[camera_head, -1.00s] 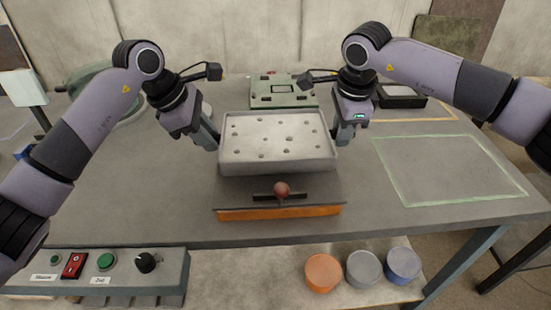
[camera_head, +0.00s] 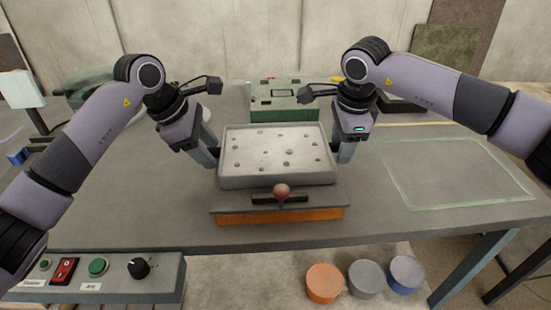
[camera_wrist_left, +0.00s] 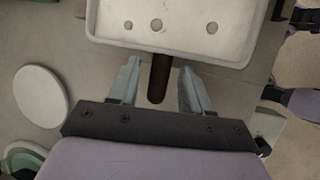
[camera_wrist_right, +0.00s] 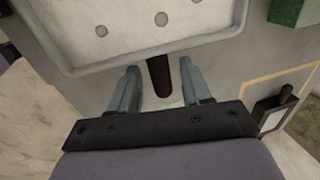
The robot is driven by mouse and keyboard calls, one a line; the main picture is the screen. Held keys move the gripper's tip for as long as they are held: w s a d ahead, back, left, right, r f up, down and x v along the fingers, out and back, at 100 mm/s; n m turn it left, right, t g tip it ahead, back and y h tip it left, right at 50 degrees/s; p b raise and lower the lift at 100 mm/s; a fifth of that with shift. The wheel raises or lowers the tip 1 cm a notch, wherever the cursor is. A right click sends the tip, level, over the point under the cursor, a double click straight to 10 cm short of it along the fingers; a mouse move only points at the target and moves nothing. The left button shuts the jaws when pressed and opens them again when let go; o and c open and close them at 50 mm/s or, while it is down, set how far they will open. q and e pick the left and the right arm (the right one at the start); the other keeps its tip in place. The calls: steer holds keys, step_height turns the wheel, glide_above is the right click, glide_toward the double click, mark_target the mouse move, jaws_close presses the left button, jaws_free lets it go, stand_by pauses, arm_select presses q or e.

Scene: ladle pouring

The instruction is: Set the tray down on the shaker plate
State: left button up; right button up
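The grey-white tray (camera_head: 275,180), with several small round spots inside, lies level over the shaker plate (camera_head: 235,205) and appears to rest on it. The contact line is hard to see. The plate is dark grey on an orange base, with a red knob (camera_head: 282,190) at its front. My left gripper (camera_wrist_left: 158,85) is open, its fingers on either side of the tray's dark left handle (camera_wrist_left: 160,75) with gaps. My right gripper (camera_wrist_right: 160,85) is likewise open around the right handle (camera_wrist_right: 159,75), with gaps.
A green box (camera_head: 285,110) stands behind the tray. A control panel (camera_head: 115,280) with buttons and a dial is at the front left. Orange (camera_head: 323,283), grey (camera_head: 364,279) and blue (camera_head: 406,274) round containers stand at the front right. A green-outlined area (camera_head: 455,175) on the right is clear.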

steer(key=shift+r, duration=0.2)
arm_select(q)
steer(key=v, duration=1.2)
arm_select(e)
step_height(320, 180, up, 12)
steer(key=s, duration=0.2)
steer(key=shift+s+f, duration=0.2)
steer(key=shift+f, duration=0.05)
steer(key=shift+f, duration=0.1)
